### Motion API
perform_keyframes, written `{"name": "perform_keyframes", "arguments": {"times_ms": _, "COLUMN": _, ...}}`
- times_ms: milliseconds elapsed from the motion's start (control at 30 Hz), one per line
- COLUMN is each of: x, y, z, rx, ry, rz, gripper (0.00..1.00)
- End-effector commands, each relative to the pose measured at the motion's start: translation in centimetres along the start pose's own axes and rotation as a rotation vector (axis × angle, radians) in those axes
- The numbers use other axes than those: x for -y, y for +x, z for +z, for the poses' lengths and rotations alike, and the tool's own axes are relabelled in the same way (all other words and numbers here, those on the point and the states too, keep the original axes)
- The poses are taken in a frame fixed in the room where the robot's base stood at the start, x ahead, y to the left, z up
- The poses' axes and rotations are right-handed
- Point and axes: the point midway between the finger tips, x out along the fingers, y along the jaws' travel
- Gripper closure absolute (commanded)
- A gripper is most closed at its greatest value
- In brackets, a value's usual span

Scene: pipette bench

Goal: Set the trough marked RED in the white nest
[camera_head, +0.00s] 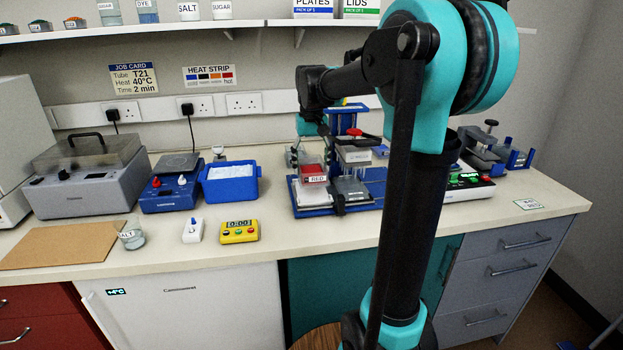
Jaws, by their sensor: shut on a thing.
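The trough marked RED (314,173) is a small red-filled tray with a white label on its front, at the left of the blue rig in the middle of the bench. My gripper (328,158) points down from the dark wrist and is shut on the RED trough at its right side; the fingertips are small and partly lost against the rig. The trough appears to be over the rig's white-and-blue base (312,197). I cannot clearly tell the white nest from the other pale parts of the rig, or whether the trough touches it.
My arm hides part of the rig's right side. A blue ice tray (229,183), a yellow timer (239,232) and a white device (193,231) stand to the left. A white unit (469,184) stands to the right. The bench front before the rig is clear.

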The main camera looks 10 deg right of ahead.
Motion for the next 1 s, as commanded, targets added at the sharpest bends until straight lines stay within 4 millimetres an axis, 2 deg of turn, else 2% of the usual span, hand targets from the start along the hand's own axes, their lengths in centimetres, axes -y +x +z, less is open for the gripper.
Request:
{"name": "perform_keyframes", "arguments": {"times_ms": 233, "x": 0.0, "y": 1.7, "z": 0.0, "rx": 0.0, "ry": 0.0, "rz": 0.0, "gripper": 0.66}}
{"name": "perform_keyframes", "arguments": {"times_ms": 467, "x": 0.0, "y": 4.4, "z": 0.0, "rx": 0.0, "ry": 0.0, "rz": 0.0, "gripper": 0.66}}
{"name": "perform_keyframes", "arguments": {"times_ms": 900, "x": 0.0, "y": 5.0, "z": 0.0, "rx": 0.0, "ry": 0.0, "rz": 0.0, "gripper": 0.66}}
{"name": "perform_keyframes", "arguments": {"times_ms": 933, "x": 0.0, "y": 5.0, "z": 0.0, "rx": 0.0, "ry": 0.0, "rz": 0.0, "gripper": 0.31}}
{"name": "perform_keyframes", "arguments": {"times_ms": 1000, "x": 0.0, "y": 5.0, "z": 0.0, "rx": 0.0, "ry": 0.0, "rz": 0.0, "gripper": 0.25}}
